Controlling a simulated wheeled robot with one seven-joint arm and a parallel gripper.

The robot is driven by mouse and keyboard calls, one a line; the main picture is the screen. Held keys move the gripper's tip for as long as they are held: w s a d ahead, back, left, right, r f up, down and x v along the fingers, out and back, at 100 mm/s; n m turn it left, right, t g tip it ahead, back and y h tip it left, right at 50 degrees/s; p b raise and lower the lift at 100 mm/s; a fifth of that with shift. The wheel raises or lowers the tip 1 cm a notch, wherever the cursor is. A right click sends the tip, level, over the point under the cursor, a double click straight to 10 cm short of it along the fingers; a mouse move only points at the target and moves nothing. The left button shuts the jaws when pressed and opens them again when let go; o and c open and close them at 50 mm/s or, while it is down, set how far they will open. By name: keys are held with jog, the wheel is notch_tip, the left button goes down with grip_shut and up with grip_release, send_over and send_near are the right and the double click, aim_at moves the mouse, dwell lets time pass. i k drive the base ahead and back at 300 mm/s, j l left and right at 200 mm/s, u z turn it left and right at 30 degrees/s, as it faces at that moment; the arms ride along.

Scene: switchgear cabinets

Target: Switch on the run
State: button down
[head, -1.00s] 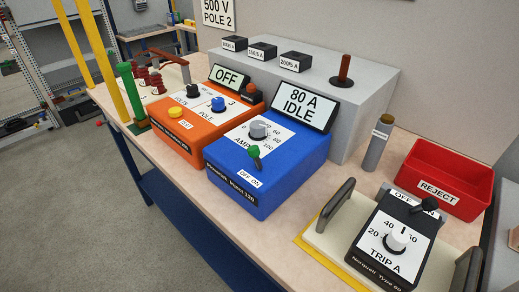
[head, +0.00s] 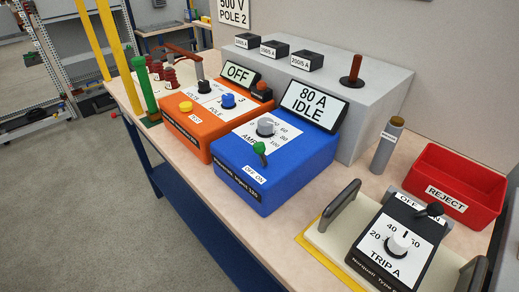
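The blue injection unit (head: 275,185) stands on the bench in the middle of the head view. Its tilted display (head: 309,105) reads "80 A IDLE". The grey AMPS dial (head: 265,127) is on its white top panel. In front of the dial is a lever with a green knob (head: 260,148), above a label (head: 255,174) reading OFF on the left and ON on the right. The knob leans a little to the left of its stem, on the OFF side. My gripper is not in view, and nothing touches the lever.
An orange unit (head: 200,143) with an OFF display stands left of the blue one. A grey block (head: 371,114) rises behind. At right are a trip unit (head: 375,262) on a handled tray, a grey cylinder (head: 385,150) and a red REJECT bin (head: 455,190).

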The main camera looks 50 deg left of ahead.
aim_at(258, 148)
jog(key=j+z, duration=0.35)
jog(key=k+j+z, duration=0.1)
jog(key=j+z, duration=0.2)
jog(key=k+j+z, duration=0.1)
jog(key=j, duration=0.3)
jog(key=k+j+z, duration=0.1)
jog(key=j, duration=0.3)
jog(key=k+j+z, duration=0.1)
jog(key=j, duration=0.3)
jog(key=k+j+z, duration=0.1)
jog(key=k+j, duration=0.15)
jog(key=k+j+z, duration=0.1)
jog(key=j, duration=0.4)
jog(key=k+j, duration=0.2)
jog(key=j, duration=0.2)
jog(key=k+j, duration=0.25)
jog(key=j, duration=0.15)
jog(key=k+j, duration=0.2)
jog(key=j, duration=0.25)
jog(key=k+j, duration=0.2)
jog(key=j, duration=0.2)
jog(key=k+j, duration=0.2)
jog(key=j, duration=0.2)
